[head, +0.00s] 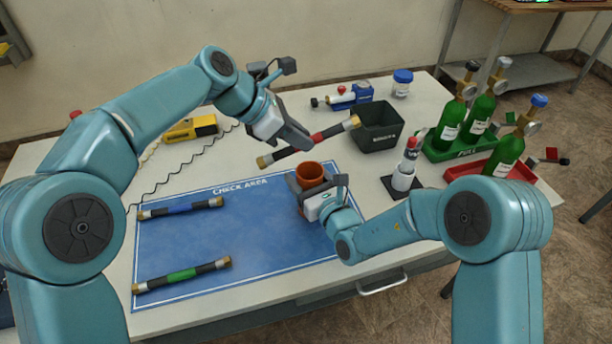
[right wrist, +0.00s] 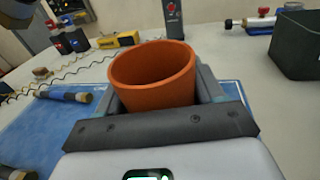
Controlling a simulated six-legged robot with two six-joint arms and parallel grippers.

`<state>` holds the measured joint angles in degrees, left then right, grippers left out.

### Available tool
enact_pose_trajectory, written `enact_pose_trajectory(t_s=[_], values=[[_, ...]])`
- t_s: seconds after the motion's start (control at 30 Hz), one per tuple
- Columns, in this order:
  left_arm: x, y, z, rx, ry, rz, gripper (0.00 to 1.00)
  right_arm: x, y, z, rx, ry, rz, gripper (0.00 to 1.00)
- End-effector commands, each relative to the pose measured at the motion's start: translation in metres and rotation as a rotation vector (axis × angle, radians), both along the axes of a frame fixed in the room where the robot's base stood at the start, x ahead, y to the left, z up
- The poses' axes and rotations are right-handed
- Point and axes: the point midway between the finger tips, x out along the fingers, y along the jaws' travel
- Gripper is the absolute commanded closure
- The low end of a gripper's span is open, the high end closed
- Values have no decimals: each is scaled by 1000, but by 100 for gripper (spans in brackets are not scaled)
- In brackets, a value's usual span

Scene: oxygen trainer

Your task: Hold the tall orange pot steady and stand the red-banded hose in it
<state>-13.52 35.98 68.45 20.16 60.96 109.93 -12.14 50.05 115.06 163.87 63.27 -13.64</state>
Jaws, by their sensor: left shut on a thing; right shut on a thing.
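The orange pot (head: 310,174) stands at the upper right of the blue check-area mat (head: 215,250). My right gripper (head: 316,186) is shut around it; the right wrist view shows the pot (right wrist: 152,82) upright between the fingers, its visible inside empty. My left gripper (head: 303,140) is shut on the red-banded hose (head: 333,131), holding it near its middle. The hose is tilted close to level, above and behind the pot, with brass ends to the left and right. The hose and pot are apart.
A blue-banded hose (head: 180,208) and a green-banded hose (head: 182,274) lie on the mat. A dark bin (head: 381,128) stands just right of the held hose. A white cylinder with a red top (head: 404,175) and green bottles (head: 450,124) stand farther right.

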Motion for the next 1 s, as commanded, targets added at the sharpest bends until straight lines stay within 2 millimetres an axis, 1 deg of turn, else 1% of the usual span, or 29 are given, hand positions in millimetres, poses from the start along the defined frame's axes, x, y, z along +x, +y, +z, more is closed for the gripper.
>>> enact_pose_trajectory(t_s=[0.4, 0.6, 0.93, 0.97, 1.0], values=[[0, 0, -30, -1, 2, 1, 100, 0, 0, 0, 0, 1, 0, 64], [0, 0, -41, 0, 1, 0, 100, 0, 0, 0, 0, 1, 0, 64], [0, 0, -44, -1, 0, 0, 100, 0, 0, 0, 0, 1, 0, 64], [0, 0, -44, -1, 0, 0, 71, 0, 0, 0, 0, 1, 0, 64], [0, 0, -44, -1, 0, 0, 58, 0, 0, 0, 0, 1, 0, 64]])
